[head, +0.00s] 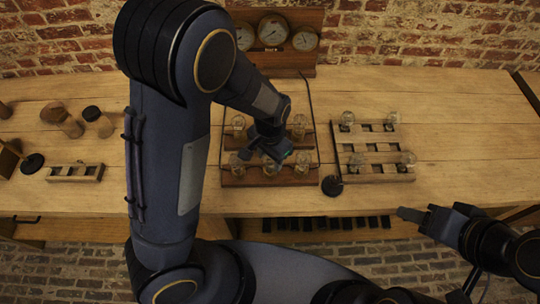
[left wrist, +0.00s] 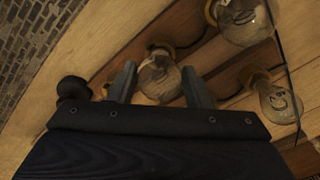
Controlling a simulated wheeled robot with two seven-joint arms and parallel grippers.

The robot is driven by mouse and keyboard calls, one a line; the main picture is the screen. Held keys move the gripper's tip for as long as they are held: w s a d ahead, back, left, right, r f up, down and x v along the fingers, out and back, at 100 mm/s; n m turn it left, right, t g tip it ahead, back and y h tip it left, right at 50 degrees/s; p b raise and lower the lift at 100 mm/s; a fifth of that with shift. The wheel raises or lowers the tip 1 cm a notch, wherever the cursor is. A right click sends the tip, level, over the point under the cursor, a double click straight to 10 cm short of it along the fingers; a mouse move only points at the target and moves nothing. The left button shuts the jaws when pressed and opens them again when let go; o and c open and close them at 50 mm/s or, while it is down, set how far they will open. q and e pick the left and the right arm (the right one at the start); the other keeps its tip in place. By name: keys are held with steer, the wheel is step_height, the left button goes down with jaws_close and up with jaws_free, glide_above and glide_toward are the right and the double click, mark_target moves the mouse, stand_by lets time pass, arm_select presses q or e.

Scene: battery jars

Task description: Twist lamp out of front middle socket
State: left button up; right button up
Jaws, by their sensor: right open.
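A dark wooden board (head: 228,182) with glass lamps in sockets stands on the table in the head view. The front middle lamp (head: 269,167) is upright in the front row and partly covered by my left gripper (head: 276,153). In the left wrist view my left gripper (left wrist: 160,78) has its two fingers on either side of this lamp (left wrist: 158,80), close to the glass. I cannot tell whether they touch it. My right gripper (head: 418,215) is open and empty, low at the right, away from the board.
Neighbouring lamps stand close by (left wrist: 240,20), one in the back row (left wrist: 280,103). A paler rack (head: 375,178) with several lamps stands to the right. A black knob (head: 331,186) is by the board's front right corner. Gauges (head: 273,30) stand behind.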

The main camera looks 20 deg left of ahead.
arm_select(q)
steer(key=c, duration=0.6)
steer(key=n+p, duration=0.1)
steer(key=n, duration=0.1)
steer(key=shift+r+n, duration=0.15)
steer(key=shift+n, duration=0.25)
steer(key=shift+c, duration=0.2)
steer(key=shift+n+p, duration=0.35)
steer(key=shift+n, duration=1.45)
steer(key=shift+n+p, duration=0.45)
steer(key=shift+n, duration=0.25)
steer(key=n+p, duration=0.1)
steer(key=n, duration=0.2)
steer(key=shift+n+p, duration=0.35)
steer(key=shift+n, duration=0.65)
